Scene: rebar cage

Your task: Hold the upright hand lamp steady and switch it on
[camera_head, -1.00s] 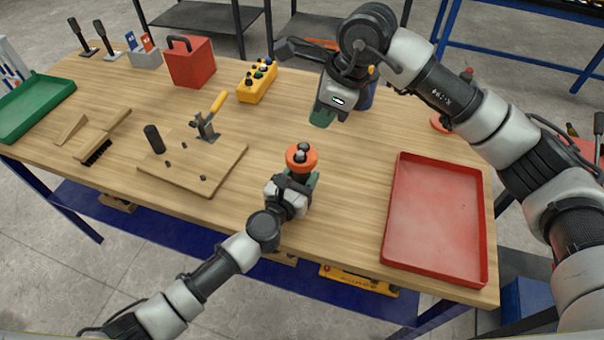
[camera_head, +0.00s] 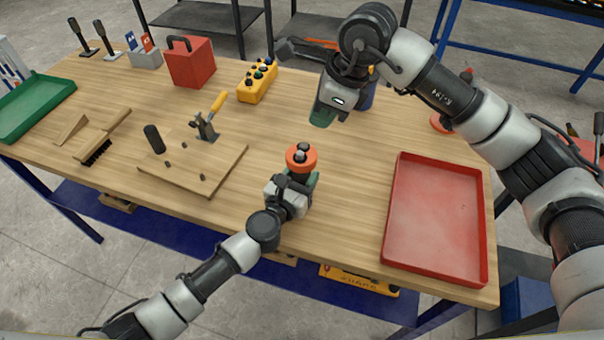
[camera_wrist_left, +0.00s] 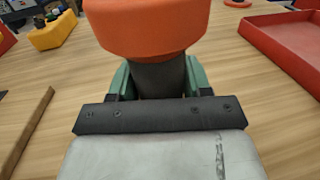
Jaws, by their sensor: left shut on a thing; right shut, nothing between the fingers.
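The hand lamp (camera_head: 301,157) stands upright near the middle of the table, with an orange head and a dark piece on top. In the left wrist view its orange head (camera_wrist_left: 148,25) sits above a dark body. My left gripper (camera_head: 303,182) is shut on the dark body just below the head, with a green finger on each side; it also shows in the left wrist view (camera_wrist_left: 150,80). My right gripper (camera_head: 322,117) is shut and empty, behind and above the lamp, apart from it. Whether the lamp is lit cannot be told.
A red tray (camera_head: 436,220) lies at the right. A wooden board with a toggle clamp (camera_head: 207,128) lies at the left. A yellow button box (camera_head: 257,81) and a red box (camera_head: 189,63) stand at the back. A dark blue thing is partly hidden behind my right gripper.

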